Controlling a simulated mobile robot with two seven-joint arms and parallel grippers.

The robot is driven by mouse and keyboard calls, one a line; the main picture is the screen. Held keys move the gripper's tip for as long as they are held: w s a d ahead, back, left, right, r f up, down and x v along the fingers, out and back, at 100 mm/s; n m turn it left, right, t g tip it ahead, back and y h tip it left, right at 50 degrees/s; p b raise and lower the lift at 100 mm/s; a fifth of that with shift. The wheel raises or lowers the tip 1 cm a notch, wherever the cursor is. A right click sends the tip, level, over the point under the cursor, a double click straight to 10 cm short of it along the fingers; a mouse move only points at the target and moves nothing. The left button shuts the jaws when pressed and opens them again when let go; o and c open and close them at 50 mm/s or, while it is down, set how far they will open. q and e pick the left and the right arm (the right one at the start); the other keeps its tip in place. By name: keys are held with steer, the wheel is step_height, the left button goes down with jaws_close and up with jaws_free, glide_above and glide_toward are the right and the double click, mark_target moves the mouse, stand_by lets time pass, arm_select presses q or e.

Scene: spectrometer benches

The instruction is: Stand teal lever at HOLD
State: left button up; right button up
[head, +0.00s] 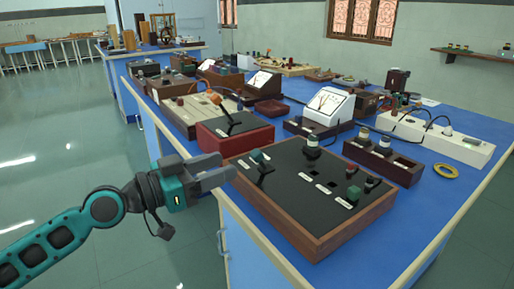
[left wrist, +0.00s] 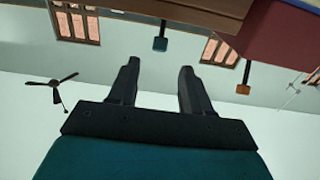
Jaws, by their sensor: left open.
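The teal lever (head: 260,157) stands near the left end of a black-topped panel (head: 290,195) with a brown wooden rim. My left gripper (head: 228,168) is open and empty, just left of the lever and apart from it. In the left wrist view, which appears upside down, the teal lever (left wrist: 160,43) shows beyond the gap between my open fingers (left wrist: 160,68). White labels lie on the panel, but their text is too small to read, so I cannot tell which marks HOLD. My right gripper is not in view.
A red box (head: 235,135) with an orange-tipped lever (head: 215,98) stands just behind the panel. A white meter (head: 328,106) stands behind. The floor to the left is clear.

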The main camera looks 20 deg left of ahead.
mark_target(251, 156)
arm_select(q)
steer(key=p+x, duration=0.1)
steer(key=x, duration=0.8)
steer(key=shift+w+d+p, duration=0.15)
steer(key=shift+d+p, duration=0.05)
steer(key=shift+p, duration=0.1)
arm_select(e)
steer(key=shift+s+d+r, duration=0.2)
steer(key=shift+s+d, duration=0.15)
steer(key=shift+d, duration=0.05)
arm_select(q)
steer(key=shift+c, duration=0.2)
